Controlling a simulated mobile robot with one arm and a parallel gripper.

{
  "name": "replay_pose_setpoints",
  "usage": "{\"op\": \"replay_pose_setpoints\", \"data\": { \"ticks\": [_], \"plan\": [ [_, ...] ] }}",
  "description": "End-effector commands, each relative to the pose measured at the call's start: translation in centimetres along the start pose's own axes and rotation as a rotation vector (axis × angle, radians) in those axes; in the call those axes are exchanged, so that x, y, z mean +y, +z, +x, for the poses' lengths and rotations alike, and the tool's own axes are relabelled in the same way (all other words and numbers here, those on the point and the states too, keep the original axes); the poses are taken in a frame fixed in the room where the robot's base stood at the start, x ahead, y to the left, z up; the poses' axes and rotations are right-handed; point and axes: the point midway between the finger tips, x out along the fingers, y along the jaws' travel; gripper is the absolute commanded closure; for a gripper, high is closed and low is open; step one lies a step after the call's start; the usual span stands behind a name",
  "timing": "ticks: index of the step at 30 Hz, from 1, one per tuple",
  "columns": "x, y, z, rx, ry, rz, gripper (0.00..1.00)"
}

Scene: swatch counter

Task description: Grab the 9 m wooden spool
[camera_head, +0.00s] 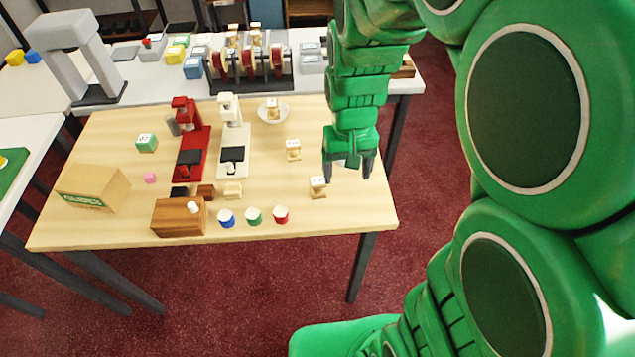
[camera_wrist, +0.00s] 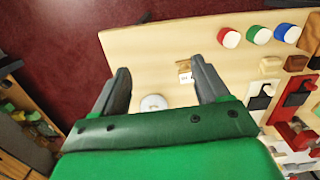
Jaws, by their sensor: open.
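Several small wooden spools with labels are on the light wood table; the labels are too small to read, so I cannot tell which is the 9 m one. One spool (camera_head: 318,187) stands near the right front; another spool (camera_head: 293,150) stands farther back, and a third spool (camera_head: 272,108) is on a white saucer (camera_head: 287,114). My gripper (camera_head: 347,177) is open and empty, pointing down near the table's right edge, right of the front spool. In the wrist view a labelled spool (camera_wrist: 184,75) shows beside the right finger of my gripper (camera_wrist: 160,68).
A white disc (camera_wrist: 153,103) lies between the fingers in the wrist view. Blue (camera_head: 227,218), green (camera_head: 253,215) and red (camera_head: 281,214) capped pots line the front. A wooden block (camera_head: 178,217), red machine (camera_head: 190,150) and white machine (camera_head: 233,145) stand left. A rack (camera_head: 250,75) stands behind.

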Motion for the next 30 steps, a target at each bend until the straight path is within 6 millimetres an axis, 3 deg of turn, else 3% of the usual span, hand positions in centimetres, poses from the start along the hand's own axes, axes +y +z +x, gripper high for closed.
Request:
{"op": "replay_pose_setpoints", "data": {
  "ticks": [9,15,21,30],
  "plan": [
    [-2.1,-5.9,4.8,0.026,0.003,-0.021,0.26],
    [-3.4,-8.7,7.4,0.045,0.005,-0.033,0.26],
    [-3.9,-10.0,8.6,0.059,0.005,-0.037,0.26],
    [-4.0,-10.1,10.7,0.054,0.005,-0.038,0.26]
  ]
}}
